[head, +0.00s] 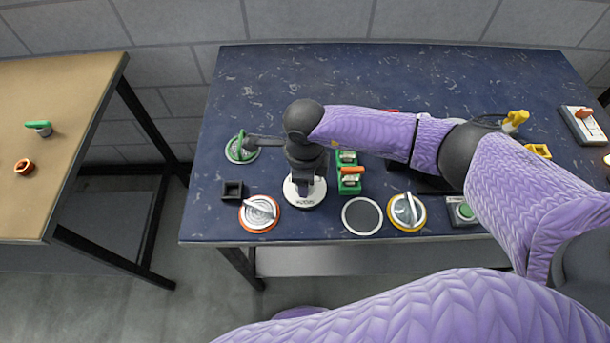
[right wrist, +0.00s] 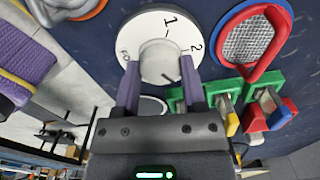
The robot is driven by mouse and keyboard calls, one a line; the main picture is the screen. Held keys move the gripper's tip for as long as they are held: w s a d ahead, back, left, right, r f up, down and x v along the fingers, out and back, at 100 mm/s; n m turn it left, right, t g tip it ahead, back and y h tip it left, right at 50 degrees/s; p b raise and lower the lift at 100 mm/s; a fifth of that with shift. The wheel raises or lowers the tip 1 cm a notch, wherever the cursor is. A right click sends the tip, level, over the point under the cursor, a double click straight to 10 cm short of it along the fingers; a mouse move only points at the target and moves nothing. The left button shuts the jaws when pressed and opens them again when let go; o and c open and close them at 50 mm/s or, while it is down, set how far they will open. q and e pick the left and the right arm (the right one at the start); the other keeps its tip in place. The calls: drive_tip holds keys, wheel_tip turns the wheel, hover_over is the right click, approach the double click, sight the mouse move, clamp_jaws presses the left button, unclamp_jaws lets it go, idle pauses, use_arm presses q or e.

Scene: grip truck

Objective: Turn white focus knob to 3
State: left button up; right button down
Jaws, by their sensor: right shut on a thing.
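The white focus dial (head: 299,203) lies on the dark blue table, left of the middle of its front part. The white knob (right wrist: 158,60) stands at the dial's centre. My right gripper (head: 303,184) points down over the dial. In the right wrist view, its two fingers (right wrist: 159,84) are on either side of the knob, shut on it. I cannot tell the knob's exact setting. My left gripper is not in view.
A black square box (head: 232,190) and an orange-rimmed dial (head: 259,213) stand close on the left. Green clips (head: 349,185) stand close on the right. A grey disc (head: 361,216) and a yellow-rimmed dial (head: 407,212) lie farther right. The table's back is clear.

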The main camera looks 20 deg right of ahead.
drive_tip(key=shift+c, duration=0.7)
unclamp_jaws()
wheel_tip(320, 180, up, 10)
drive_tip(key=p, duration=0.2)
drive_tip(key=shift+p, duration=0.4)
